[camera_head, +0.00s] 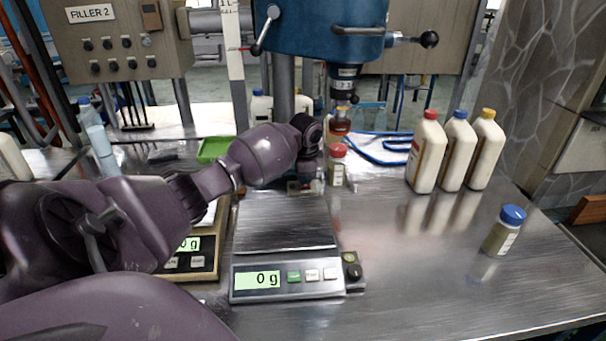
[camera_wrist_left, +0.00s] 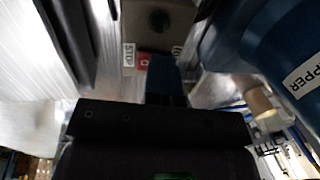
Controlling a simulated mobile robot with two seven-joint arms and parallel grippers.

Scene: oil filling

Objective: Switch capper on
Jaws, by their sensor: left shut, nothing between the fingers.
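The capper (camera_head: 320,35) is the blue press at the top middle, with a lever and a chuck pointing down. Its blue body, with a partly seen "PPER" label, fills the right of the left wrist view (camera_wrist_left: 285,50). A grey switch box (camera_wrist_left: 150,10) with a dark round button and a "STOP" label by a red patch shows at the top of that view. My left gripper (camera_wrist_left: 165,68) is shut and empty, its tips close in front of the box and covering part of it. I cannot tell whether they touch. In the head view, my left arm reaches to the capper's base.
A red-capped jar (camera_head: 338,168) stands below the chuck. Two scales, the nearer one (camera_head: 285,235) reading 0 g, are in front. Three white bottles (camera_head: 427,155) and a blue-capped jar (camera_head: 502,232) stand at the right. The table's right front is clear.

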